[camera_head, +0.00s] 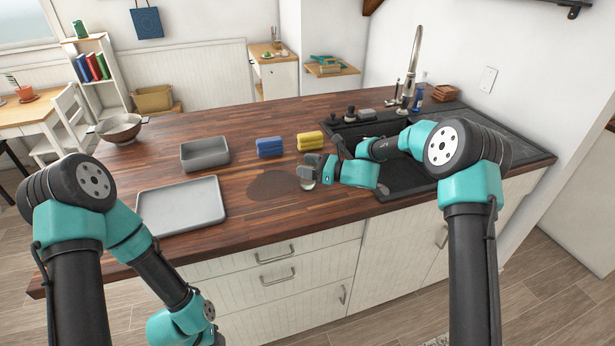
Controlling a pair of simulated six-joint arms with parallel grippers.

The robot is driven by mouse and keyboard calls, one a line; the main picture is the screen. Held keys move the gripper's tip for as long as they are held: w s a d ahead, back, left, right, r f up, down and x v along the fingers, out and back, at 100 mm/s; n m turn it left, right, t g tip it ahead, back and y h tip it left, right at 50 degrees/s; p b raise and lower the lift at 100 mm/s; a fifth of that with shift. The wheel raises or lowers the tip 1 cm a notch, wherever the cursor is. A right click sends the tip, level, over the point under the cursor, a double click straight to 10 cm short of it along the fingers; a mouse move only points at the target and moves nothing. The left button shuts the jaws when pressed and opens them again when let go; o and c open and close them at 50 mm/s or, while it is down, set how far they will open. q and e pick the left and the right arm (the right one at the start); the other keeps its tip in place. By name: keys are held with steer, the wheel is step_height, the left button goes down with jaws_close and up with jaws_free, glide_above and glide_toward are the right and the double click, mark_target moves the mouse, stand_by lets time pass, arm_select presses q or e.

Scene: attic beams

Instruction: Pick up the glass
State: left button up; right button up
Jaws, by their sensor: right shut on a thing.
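A small clear glass (308,184) is at the fingertips of my right gripper (308,175), over the wooden counter left of the sink. The right gripper is shut on the glass and covers much of it. I cannot tell whether the glass touches the counter. My left arm hangs at the lower left, below the counter's front edge; its gripper fingers are out of the picture.
A grey tray (182,206), a grey bin (205,153), a blue sponge (269,147) and a yellow sponge (310,141) lie on the counter (255,122). A bowl (120,128) stands at the far left. A dark sink (402,181) with a tall faucet (413,65) is at the right.

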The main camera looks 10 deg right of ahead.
steer(key=shift+r, duration=0.2)
steer(key=s+a+r, duration=0.1)
steer(key=s+r, duration=0.1)
steer(key=s, duration=0.6)
steer(key=s+a+r, duration=0.1)
steer(key=s+r, duration=0.1)
steer(key=s, duration=0.5)
steer(key=shift+s+r, duration=0.3)
steer(key=shift+s, duration=0.05)
stand_by(0.6)
steer(key=shift+s, duration=0.1)
steer(key=shift+d, duration=0.1)
stand_by(0.7)
